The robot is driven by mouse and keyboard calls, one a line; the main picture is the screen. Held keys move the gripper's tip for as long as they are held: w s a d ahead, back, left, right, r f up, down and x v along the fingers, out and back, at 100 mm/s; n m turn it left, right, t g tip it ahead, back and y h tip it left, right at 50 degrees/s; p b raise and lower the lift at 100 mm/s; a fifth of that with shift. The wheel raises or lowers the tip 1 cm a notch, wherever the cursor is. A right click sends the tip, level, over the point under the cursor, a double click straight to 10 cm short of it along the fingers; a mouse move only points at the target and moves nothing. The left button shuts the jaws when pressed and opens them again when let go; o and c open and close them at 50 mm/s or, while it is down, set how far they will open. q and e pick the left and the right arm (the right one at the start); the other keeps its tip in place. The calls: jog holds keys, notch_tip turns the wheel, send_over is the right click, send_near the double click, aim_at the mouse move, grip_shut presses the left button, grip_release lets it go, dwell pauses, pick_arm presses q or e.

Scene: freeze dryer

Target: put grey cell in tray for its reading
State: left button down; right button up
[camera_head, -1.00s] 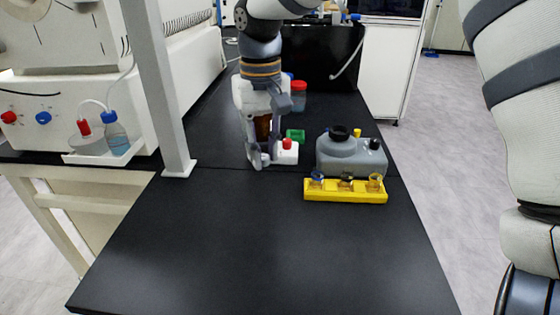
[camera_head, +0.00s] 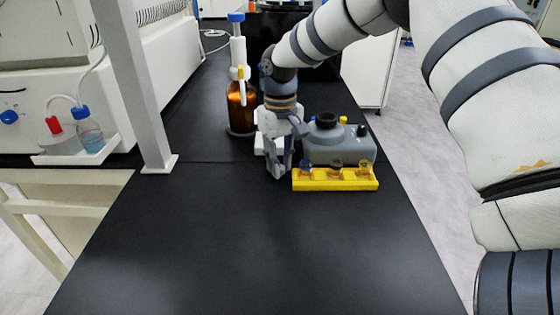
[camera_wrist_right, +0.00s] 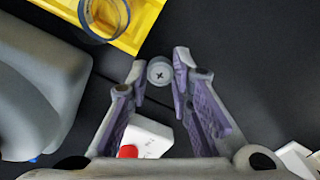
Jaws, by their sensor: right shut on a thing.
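My right gripper (camera_head: 280,168) is low over the black bench, just left of the yellow tray. In the right wrist view its fingertips (camera_wrist_right: 160,68) are closed on a small round grey cell (camera_wrist_right: 159,72) with a cross mark on its face. The cell cannot be made out in the head view. The yellow tray (camera_head: 335,184) holds three small glass cups in a row. Part of the tray (camera_wrist_right: 142,20) and one clear round cup (camera_wrist_right: 104,14) show at the top of the right wrist view. My left gripper is not in view.
A grey jug (camera_head: 340,148) stands right behind the tray. A white block (camera_wrist_right: 150,132) with a red top lies below my right fingers in the wrist view. A brown bottle (camera_head: 241,105) with a pump stands behind left. The front bench (camera_head: 250,245) is clear.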

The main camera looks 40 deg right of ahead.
jog(key=shift+f, duration=0.15)
jog(key=o, duration=0.8)
jog(key=shift+o, duration=0.2)
